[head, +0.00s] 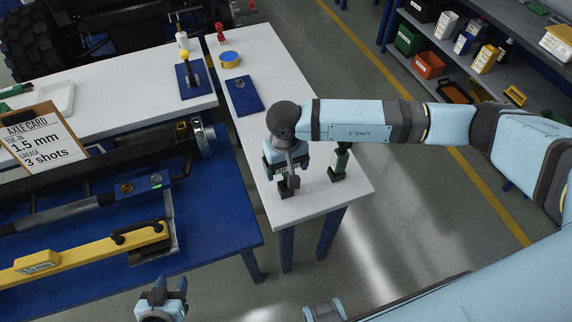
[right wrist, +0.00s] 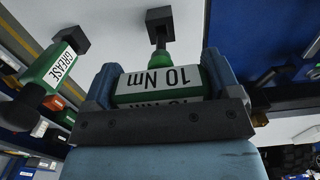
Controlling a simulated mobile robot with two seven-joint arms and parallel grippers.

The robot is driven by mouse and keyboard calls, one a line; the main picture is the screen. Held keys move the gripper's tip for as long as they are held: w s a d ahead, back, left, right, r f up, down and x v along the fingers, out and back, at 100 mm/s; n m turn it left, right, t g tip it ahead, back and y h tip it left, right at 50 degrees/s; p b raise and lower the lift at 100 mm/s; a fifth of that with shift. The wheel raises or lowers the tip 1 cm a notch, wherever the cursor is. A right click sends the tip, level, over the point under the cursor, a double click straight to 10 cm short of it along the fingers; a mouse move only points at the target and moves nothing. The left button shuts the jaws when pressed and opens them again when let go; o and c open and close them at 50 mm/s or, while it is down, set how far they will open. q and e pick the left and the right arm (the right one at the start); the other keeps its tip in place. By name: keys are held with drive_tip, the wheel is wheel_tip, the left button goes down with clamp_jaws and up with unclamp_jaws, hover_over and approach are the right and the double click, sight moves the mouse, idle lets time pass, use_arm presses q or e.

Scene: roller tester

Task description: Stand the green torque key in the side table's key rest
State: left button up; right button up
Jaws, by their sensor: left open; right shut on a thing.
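The green torque key (right wrist: 160,80), with a white "10 Nm" label, is between the fingers of my right gripper (right wrist: 163,85) in the right wrist view. Its dark shaft meets a small black block, the key rest (right wrist: 160,16). In the head view my right gripper (head: 286,168) is low over the near part of the white side table (head: 312,198), mostly covering the key. The black block sits just under it. I cannot tell whether the shaft is fully seated. My left gripper (head: 167,289) is open and empty at the bottom of the head view, away from the side table.
A green grease tool (head: 340,160) stands upright in its own black block, right of my right gripper. The blue bench (head: 220,220) is to the left.

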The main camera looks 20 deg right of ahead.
sight(286, 175)
idle(0.4)
drive_tip(key=shift+b, duration=0.45)
drive_tip(key=shift+b, duration=0.45)
idle(0.5)
drive_tip(key=shift+f, duration=0.1)
drive_tip(key=shift+f+b, duration=2.55)
drive_tip(key=o, duration=1.4)
drive_tip(key=shift+r, duration=0.1)
